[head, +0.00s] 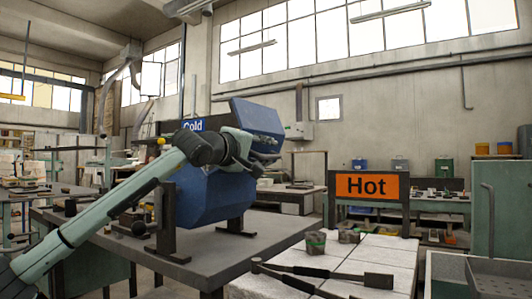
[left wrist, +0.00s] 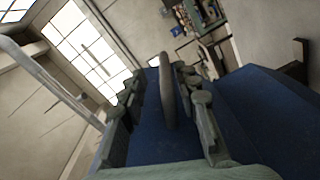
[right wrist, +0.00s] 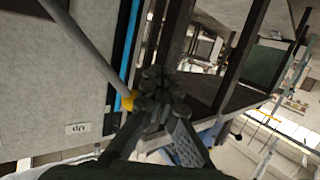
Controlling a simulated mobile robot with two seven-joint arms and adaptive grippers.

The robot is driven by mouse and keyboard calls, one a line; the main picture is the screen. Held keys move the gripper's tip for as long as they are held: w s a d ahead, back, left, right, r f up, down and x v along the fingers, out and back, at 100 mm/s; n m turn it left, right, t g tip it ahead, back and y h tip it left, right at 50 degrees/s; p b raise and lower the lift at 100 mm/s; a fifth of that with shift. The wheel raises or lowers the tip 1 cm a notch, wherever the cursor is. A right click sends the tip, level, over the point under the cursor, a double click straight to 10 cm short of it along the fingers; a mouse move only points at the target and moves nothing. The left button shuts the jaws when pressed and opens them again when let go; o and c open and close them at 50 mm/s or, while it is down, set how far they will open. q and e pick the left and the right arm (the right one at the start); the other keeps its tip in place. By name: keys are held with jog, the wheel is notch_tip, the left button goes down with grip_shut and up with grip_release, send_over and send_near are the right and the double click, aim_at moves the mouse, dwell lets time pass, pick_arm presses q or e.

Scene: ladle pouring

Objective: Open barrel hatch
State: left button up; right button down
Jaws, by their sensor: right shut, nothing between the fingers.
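My left gripper (head: 268,150) is at this panel. In the left wrist view, a grey handle (left wrist: 167,90) stands on the blue surface between the two spread fingers of the left gripper (left wrist: 165,95), with gaps on both sides. My right gripper (right wrist: 160,82) is shut and empty, seen only in the right wrist view.
The dark table (head: 200,255) has some bare top around the barrel. An orange "Hot" sign (head: 366,187) stands at the right. A grey pole (right wrist: 85,45) is close to the right gripper.

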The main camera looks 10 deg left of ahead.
pick_arm(q)
jog(key=shift+d, duration=0.1)
jog(key=v, duration=1.2)
jog(key=shift+r, duration=0.1)
